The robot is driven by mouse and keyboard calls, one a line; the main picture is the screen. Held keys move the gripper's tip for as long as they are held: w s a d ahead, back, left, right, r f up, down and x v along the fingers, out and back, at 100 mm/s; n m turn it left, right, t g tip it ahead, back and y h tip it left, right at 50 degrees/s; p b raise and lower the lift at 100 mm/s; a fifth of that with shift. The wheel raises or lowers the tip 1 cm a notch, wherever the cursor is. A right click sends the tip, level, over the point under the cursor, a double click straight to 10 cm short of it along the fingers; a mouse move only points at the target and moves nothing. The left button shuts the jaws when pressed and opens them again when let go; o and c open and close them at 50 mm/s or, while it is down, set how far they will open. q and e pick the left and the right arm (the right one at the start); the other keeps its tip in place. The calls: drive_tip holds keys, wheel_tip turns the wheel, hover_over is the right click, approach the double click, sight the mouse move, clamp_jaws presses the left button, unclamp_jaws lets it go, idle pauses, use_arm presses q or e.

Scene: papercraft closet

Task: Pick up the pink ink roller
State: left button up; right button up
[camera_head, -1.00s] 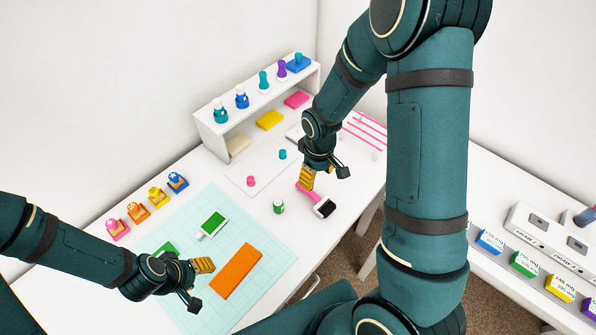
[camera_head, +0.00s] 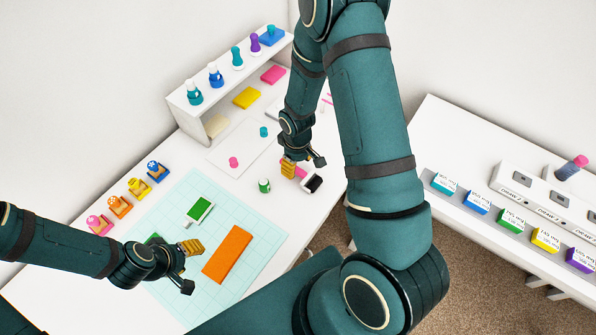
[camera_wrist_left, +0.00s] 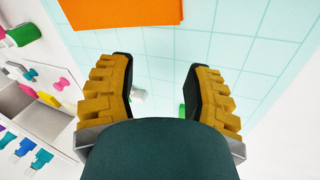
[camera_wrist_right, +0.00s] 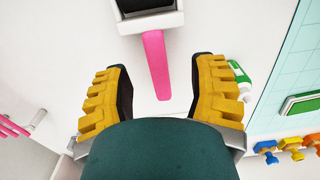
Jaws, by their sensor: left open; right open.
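The pink ink roller has a pink handle (camera_wrist_right: 156,65) and a black roller in a white frame (camera_wrist_right: 147,14). It lies on the white table. In the right wrist view its handle points down between the open fingers of my right gripper (camera_wrist_right: 160,90), not touching either finger. In the head view the roller (camera_head: 312,183) lies just right of my right gripper (camera_head: 294,168), which partly hides the handle. My left gripper (camera_head: 191,248) is open and empty above the cutting mat, and its fingers also show in the left wrist view (camera_wrist_left: 160,85).
An orange sheet (camera_head: 228,254) and a green stamp pad (camera_head: 200,211) lie on the pale green cutting mat (camera_head: 262,225). A white shelf (camera_head: 235,85) with bottles is behind. A second table with coloured boxes (camera_head: 511,220) is at right.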

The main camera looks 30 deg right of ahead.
sight(298, 170)
wheel_tip(298, 170, down, 4)
drive_tip(key=shift+d+f, duration=0.1)
drive_tip(key=shift+d, duration=0.05)
drive_tip(key=shift+c, duration=0.4)
clamp_jaws()
